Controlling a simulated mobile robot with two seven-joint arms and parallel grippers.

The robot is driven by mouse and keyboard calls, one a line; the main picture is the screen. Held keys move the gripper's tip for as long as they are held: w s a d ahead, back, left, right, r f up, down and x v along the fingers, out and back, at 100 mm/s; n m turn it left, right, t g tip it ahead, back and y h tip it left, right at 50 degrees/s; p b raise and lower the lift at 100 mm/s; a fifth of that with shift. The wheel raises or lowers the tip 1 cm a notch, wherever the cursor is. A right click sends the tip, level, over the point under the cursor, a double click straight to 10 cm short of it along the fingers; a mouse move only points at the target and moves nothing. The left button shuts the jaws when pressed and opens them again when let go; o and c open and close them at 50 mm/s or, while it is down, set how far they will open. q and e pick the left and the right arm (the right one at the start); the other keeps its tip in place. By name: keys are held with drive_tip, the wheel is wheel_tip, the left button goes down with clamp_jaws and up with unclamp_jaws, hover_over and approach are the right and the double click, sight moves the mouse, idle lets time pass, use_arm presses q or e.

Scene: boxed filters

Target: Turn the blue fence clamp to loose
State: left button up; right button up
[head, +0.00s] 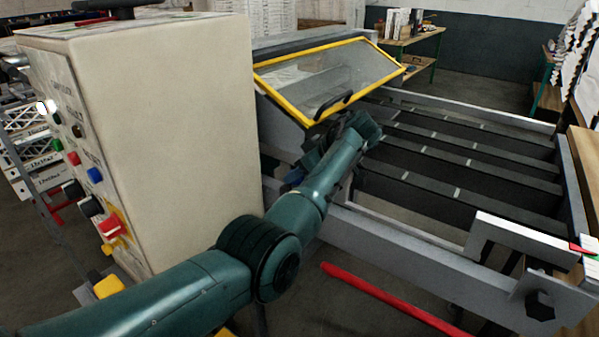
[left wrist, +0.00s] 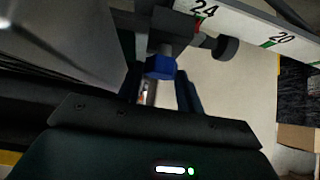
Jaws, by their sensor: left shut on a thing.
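The blue fence clamp (left wrist: 160,67) shows in the left wrist view as a blue knob under a dark block by a numbered scale. My left gripper (left wrist: 158,80) has one finger on each side of the knob and is shut on it. The knob's lower part and the contact faces are partly hidden. In the head view my left arm reaches to the front of the machine by the yellow-framed guard, with the hand (head: 312,158) low beside it. I cannot clearly make out the clamp there. My right gripper is in neither view.
A large beige control cabinet (head: 165,130) with coloured buttons stands close left of my arm. The yellow-framed clear guard (head: 325,78) is just above the hand. A grey slatted roller bed (head: 455,160) extends right. A numbered white scale (left wrist: 250,25) and black knob (left wrist: 225,47) lie near the clamp.

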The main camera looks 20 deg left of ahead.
use_arm(q)
drive_tip(key=o, duration=1)
drive_tip(key=shift+c, duration=0.2)
drive_tip(key=shift+r, duration=0.1)
